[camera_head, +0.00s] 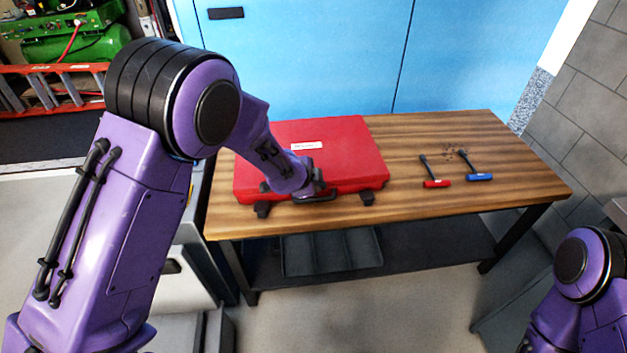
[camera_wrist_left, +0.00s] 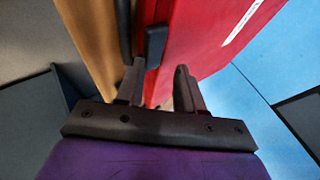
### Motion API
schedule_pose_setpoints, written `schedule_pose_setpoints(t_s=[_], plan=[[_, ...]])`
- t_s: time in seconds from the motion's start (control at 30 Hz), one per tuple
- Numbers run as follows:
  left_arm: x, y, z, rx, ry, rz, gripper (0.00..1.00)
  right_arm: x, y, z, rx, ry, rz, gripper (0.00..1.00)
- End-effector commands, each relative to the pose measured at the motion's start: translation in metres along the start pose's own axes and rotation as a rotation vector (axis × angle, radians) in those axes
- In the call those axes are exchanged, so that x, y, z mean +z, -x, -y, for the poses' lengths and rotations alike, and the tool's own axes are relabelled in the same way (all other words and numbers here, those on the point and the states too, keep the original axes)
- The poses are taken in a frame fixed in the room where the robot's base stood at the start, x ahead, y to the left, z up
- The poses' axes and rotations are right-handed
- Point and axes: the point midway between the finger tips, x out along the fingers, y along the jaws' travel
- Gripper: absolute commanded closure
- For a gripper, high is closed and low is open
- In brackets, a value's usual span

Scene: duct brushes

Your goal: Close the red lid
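A red case with its red lid (camera_head: 330,142) sits at the left of the wooden table. The lid lies flat over the base and looks down; any small gap at the front seam is hard to tell. The lid also shows in the left wrist view (camera_wrist_left: 205,35), with a black latch or handle part by its edge. My left gripper (camera_head: 314,186) is at the case's front edge, near the black handle (camera_head: 322,197). In the wrist view its two fingers (camera_wrist_left: 160,85) are apart, with red surface visible between them. Contact is unclear. My right gripper is out of view.
A red-handled brush (camera_head: 436,183) and a blue-handled brush (camera_head: 479,176) lie on the wooden table (camera_head: 520,190) right of the case, near small dark bits. Blue cabinets (camera_head: 300,60) stand behind. A dark tray (camera_head: 330,252) is on the lower shelf.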

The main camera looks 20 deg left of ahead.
Motion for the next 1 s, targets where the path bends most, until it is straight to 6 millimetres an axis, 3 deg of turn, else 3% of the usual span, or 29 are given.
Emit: schedule_pose_setpoints(t_s=[0.17, 0.4, 0.53, 0.7, 1.0], plan=[[0.000, 0.015, 0.002, -0.002, 0.001, 0.000, 0.63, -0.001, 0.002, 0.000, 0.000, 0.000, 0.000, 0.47], [-0.001, 0.073, 0.002, -0.003, 0.000, 0.000, 0.63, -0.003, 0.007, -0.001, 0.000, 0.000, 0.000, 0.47], [-0.001, 0.095, 0.001, -0.001, 0.000, -0.001, 0.63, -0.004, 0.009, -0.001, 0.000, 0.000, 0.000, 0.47], [-0.001, 0.105, 0.000, 0.000, -0.002, -0.001, 0.63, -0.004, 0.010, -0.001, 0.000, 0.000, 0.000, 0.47], [-0.001, 0.105, 0.000, 0.000, -0.001, 0.000, 0.63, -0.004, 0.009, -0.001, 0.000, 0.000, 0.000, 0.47]])
